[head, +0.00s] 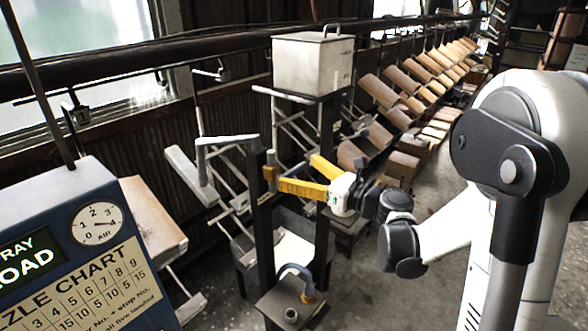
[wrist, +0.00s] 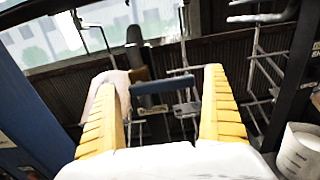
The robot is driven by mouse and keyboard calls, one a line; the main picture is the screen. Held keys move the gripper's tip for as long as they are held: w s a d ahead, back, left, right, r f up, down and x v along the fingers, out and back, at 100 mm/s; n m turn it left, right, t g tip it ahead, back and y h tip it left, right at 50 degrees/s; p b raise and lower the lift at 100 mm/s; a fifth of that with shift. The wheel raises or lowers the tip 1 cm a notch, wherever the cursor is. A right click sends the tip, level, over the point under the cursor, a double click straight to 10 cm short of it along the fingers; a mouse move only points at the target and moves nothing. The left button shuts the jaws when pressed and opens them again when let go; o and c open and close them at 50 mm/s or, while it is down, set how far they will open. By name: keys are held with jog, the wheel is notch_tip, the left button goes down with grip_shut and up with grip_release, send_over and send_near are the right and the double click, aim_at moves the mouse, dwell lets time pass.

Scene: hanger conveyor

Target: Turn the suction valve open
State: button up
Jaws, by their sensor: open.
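The suction valve appears to be the brass-coloured body (head: 270,176) on a dark post, with a grey-blue lever (head: 228,140) near it reaching left. My gripper (head: 296,170) has its yellow fingers spread and points left toward the post. In the wrist view my gripper (wrist: 162,78) is open, with a short blue-grey bar (wrist: 163,86) seen between the fingers. A small brass part (wrist: 140,74) shows beside the bar's left end. The fingers do not visibly close on anything. I cannot tell the exact depth gap to the bar.
A lidded grey tank (head: 312,65) stands on the frame above my gripper. A blue hose (head: 296,270) and a small cup-like fitting (head: 291,315) sit on the low stand. A blue control panel (head: 60,240) stands at left. Racks with brown boards (head: 400,80) fill the back.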

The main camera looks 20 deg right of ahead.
jog(key=shift+x, duration=0.9)
jog(key=c, duration=1.3)
jog(key=shift+o, duration=0.2)
